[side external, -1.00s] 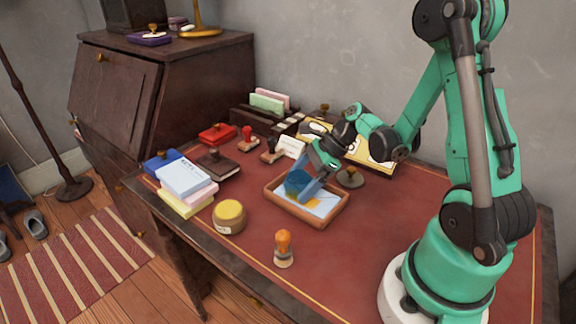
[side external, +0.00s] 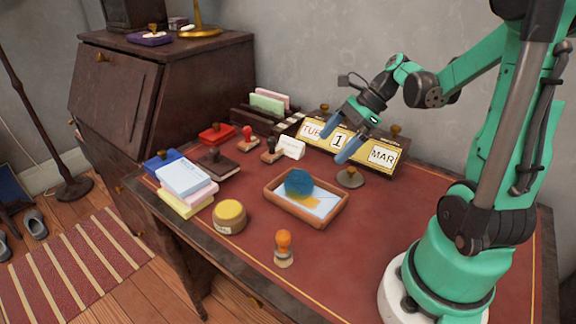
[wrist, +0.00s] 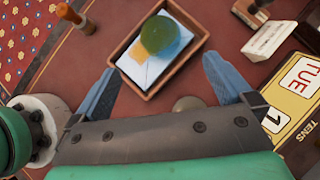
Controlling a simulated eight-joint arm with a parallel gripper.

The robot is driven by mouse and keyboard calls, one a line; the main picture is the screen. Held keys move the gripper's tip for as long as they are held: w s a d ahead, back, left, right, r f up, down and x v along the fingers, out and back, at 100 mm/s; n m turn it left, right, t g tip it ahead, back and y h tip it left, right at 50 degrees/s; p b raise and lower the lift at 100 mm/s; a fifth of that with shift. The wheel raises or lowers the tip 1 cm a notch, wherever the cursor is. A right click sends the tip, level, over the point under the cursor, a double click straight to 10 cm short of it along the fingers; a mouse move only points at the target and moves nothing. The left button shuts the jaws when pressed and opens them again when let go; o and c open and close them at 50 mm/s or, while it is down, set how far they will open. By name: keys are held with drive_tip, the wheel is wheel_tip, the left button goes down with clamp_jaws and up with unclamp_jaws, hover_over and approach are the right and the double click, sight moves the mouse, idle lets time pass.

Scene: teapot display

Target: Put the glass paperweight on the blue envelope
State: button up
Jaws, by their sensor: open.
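The glass paperweight (side external: 299,183) is a round blue ball. A yellow patch shows on the envelope beside the ball. My gripper (side external: 335,146) is open and empty. It hangs above and behind the tray, in front of the calendar, apart from the paperweight.
A yellow-lidded jar (side external: 230,215) and an orange-handled stamp (side external: 284,248) stand in front.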

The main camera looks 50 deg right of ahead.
drive_tip(key=a+r+n+t+h, duration=0.1)
drive_tip(key=a+n+h, duration=0.2)
drive_tip(key=n, duration=1)
drive_tip(key=w+a+r+n+t+h, duration=0.1)
drive_tip(key=a+r+n+h, duration=0.1)
drive_tip(key=a+n, duration=0.8)
drive_tip(key=n, duration=0.3)
drive_tip(key=shift+w+a+h, duration=0.15)
drive_tip(key=shift+a+h, duration=0.15)
drive_tip(key=shift+h, duration=0.1)
